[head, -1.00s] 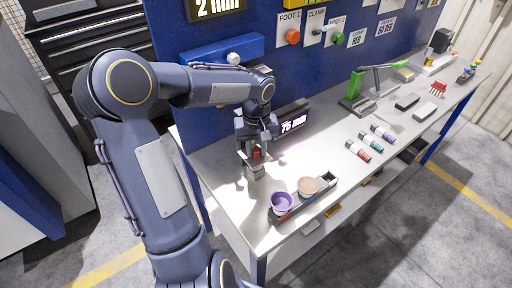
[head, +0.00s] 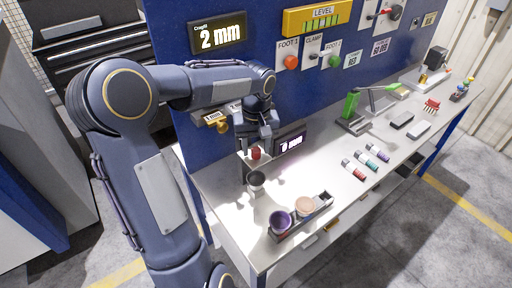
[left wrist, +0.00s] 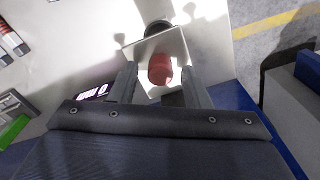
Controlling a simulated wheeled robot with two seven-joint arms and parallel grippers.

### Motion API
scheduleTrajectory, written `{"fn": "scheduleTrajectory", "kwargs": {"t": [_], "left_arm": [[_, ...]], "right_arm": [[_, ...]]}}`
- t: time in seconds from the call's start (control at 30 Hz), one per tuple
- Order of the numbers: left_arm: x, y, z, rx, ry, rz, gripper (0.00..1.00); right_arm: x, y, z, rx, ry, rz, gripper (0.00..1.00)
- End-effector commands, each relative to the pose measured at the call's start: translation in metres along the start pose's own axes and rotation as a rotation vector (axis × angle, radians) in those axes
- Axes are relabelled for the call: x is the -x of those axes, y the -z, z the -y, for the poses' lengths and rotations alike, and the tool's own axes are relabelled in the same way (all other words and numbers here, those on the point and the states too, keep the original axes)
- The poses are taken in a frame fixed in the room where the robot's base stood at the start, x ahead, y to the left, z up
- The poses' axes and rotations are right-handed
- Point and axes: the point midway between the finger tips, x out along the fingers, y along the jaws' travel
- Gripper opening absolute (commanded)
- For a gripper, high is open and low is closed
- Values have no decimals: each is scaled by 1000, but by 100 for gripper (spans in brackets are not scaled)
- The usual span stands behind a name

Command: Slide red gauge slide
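The red gauge slide looks to be the short red cylinder (head: 255,153), which stands by a pale square plate at the near left end of the bench. It also shows in the left wrist view (left wrist: 160,69), in front of the plate (left wrist: 178,48). My left gripper (left wrist: 159,78) has its two fingers on either side of the red cylinder. Gaps show between it and both fingers, so the gripper looks open around it. In the head view the left gripper (head: 256,146) partly hides the plate. My right gripper is out of view.
A dark cup (head: 257,180) stands just in front of the plate. A tray (head: 318,211) holds a purple cup (head: 280,219) and a tan cup (head: 304,205). Several small tubes (head: 366,160) lie farther right. The blue wall panel rises behind.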

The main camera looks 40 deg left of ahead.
Motion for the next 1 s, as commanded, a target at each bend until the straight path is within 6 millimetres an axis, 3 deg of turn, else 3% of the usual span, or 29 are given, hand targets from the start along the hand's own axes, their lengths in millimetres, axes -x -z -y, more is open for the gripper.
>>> {"fn": "scheduleTrajectory", "kwargs": {"t": [0.37,0.73,1.0], "left_arm": [[2,0,0,0,2,4,47],[60,0,0,-1,0,2,47],[76,0,0,0,2,6,47]], "right_arm": [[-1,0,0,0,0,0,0],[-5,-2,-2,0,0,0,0],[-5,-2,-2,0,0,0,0]]}}
